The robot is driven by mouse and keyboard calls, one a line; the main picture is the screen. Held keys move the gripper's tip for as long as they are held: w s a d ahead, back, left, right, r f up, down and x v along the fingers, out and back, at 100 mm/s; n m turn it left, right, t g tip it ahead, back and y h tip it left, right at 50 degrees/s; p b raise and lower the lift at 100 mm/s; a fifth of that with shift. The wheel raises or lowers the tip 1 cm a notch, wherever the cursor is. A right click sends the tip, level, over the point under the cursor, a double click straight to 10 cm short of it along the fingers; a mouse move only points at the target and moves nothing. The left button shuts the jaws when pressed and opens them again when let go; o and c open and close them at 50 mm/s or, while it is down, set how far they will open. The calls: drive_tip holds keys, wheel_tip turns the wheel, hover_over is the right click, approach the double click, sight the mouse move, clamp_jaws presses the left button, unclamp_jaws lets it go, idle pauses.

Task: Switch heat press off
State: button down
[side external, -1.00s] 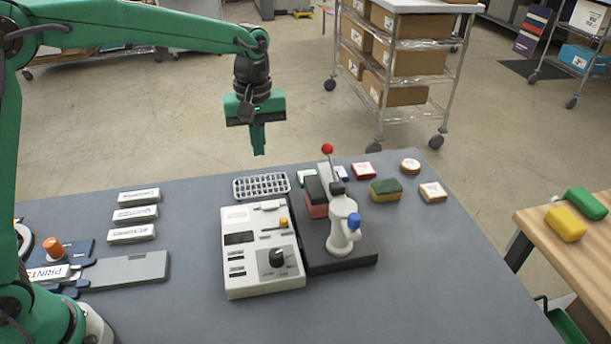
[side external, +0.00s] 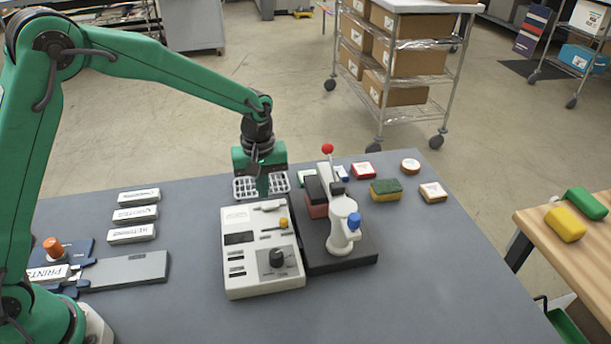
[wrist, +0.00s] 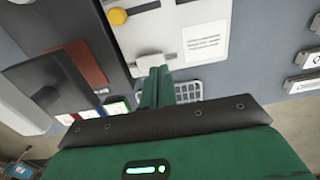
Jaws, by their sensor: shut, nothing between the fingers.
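The heat press stands on the grey table, with a white control box (side external: 240,265) beside a dark base (side external: 345,257) that carries a white press body (side external: 343,225) and a red-knobbed lever (side external: 328,149). The box has a black dial (side external: 277,258), a yellow slider knob (side external: 283,223) and a pale switch lever (side external: 269,205) at its far end.
Labelled white blocks (side external: 135,214) and a grey tray (side external: 125,270) lie at the left. A green-yellow sponge (side external: 386,190) and small pads sit at the back right. The table's front right is clear.

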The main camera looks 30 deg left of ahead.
sight(271, 203)
drive_tip(key=shift+f, duration=1.1)
drive_tip(key=shift+f, duration=0.2)
drive_tip(key=shift+d, duration=0.1)
drive_tip(key=shift+w+d+r, duration=0.25)
drive_tip(key=shift+w+d, duration=0.2)
drive_tip(key=shift+w, duration=0.05)
drive_tip(key=shift+r, duration=0.2)
wheel_tip(271, 203, up, 14)
drive_tip(key=shift+f, duration=0.15)
idle(0.5)
